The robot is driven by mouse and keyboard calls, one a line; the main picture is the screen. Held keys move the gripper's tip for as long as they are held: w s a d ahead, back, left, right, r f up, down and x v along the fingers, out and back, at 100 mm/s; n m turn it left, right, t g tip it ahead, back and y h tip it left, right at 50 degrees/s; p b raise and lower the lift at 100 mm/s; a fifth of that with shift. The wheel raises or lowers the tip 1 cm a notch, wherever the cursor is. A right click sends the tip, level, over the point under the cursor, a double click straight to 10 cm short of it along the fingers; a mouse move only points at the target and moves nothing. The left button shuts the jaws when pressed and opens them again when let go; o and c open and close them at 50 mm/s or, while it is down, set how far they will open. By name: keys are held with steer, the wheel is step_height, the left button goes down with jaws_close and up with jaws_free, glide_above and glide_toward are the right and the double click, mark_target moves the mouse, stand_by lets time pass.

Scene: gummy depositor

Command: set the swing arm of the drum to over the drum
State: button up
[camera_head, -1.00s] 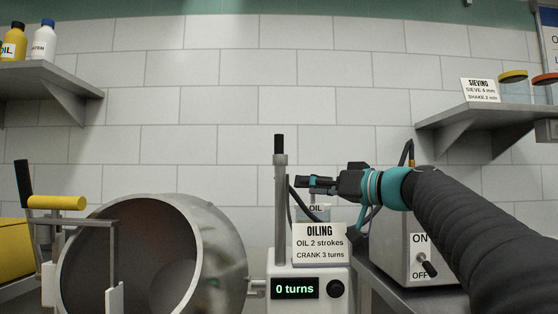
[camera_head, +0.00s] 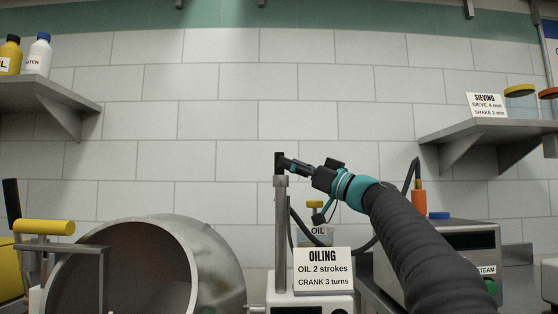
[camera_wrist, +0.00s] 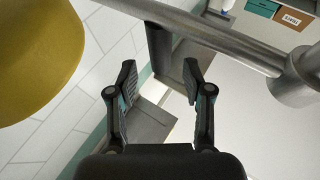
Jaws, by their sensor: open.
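The drum (camera_head: 205,255) is a grey metal barrel at lower left, its open mouth facing me. To its right stands a grey metal post (camera_head: 281,225) with a black grip (camera_head: 280,163) on top, apparently part of the swing arm. In the wrist view a grey metal bar (camera_wrist: 215,42) crosses the top to a round joint, and the black grip (camera_wrist: 159,48) stands at the bar. My gripper (camera_head: 285,165) is at the grip. In the wrist view my gripper (camera_wrist: 159,72) is open, with the grip between its fingertips. I cannot tell whether they touch it.
The oiling sign (camera_head: 322,270) and an oil container with a yellow knob (camera_head: 314,204) stand right of the post. A steam box (camera_head: 450,255) is at right. Shelves (camera_head: 40,92) hang on both sides. A large yellow rounded thing (camera_wrist: 35,60) is close at left in the wrist view.

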steer(key=shift+w+a+r+p, duration=0.1)
steer(key=shift+w+a+p, duration=0.1)
steer(key=shift+w+a, duration=0.3)
steer(key=shift+w+a+r+p, duration=0.1)
steer(key=shift+w+a+p, duration=0.15)
steer(key=shift+a, duration=0.4)
steer(key=shift+w+a+p, duration=0.2)
steer(key=shift+w+a, duration=0.15)
steer(key=shift+a, duration=0.25)
jaws_close()
